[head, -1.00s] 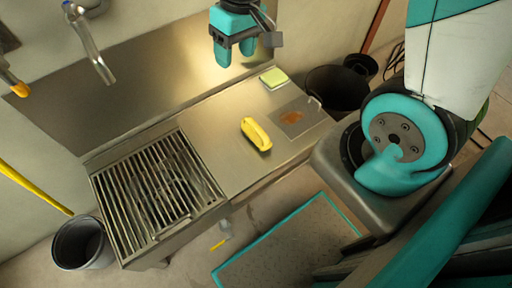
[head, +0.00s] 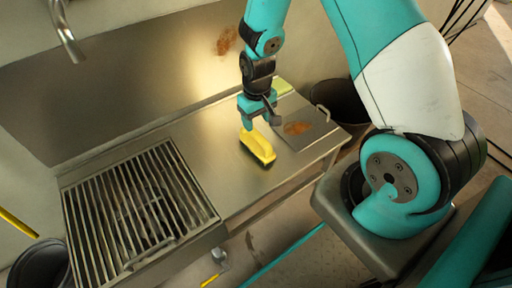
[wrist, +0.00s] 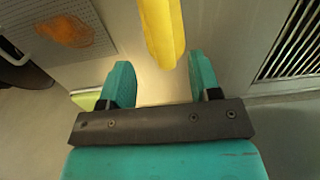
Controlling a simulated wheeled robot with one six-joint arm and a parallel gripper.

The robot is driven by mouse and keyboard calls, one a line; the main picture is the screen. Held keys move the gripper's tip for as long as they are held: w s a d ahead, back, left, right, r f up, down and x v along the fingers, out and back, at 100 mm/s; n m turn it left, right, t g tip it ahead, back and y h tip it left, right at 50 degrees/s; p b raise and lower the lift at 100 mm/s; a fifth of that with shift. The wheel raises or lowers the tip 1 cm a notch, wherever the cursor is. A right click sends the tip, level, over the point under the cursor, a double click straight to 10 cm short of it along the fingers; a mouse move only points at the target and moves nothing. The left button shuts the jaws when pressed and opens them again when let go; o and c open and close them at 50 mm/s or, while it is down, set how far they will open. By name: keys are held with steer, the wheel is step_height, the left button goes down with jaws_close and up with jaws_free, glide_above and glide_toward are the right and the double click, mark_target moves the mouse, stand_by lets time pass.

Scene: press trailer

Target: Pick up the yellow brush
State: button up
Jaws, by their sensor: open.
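The yellow brush (head: 258,146) lies on the steel counter (head: 215,135), to the right of the slatted grate. In the head view my gripper (head: 259,122) points down at the brush's far end and overlaps it in the picture. In the wrist view the brush (wrist: 162,30) reaches in from the top edge, and its near end sits just beyond the gap between my fingertips (wrist: 160,75). My fingers are apart with nothing between them. Whether a finger touches the brush I cannot tell.
A slatted grate (head: 135,210) fills the counter's left part. A perforated plate with a handle and a brown stain (head: 298,128) lies right of the brush. A green-yellow sponge (head: 283,86) is partly hidden behind my gripper. A black bucket (head: 338,100) stands beyond the counter's right end.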

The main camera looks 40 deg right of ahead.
mark_target(255, 132)
steer(key=f+b, duration=0.1)
steer(key=f, duration=0.2)
steer(key=f+b, duration=0.2)
steer(key=f, duration=0.1)
steer(key=shift+w+a+f, duration=0.15)
steer(key=shift+w+f, duration=0.05)
steer(key=shift+f, duration=0.2)
steer(key=shift+r, duration=0.1)
jaws_close()
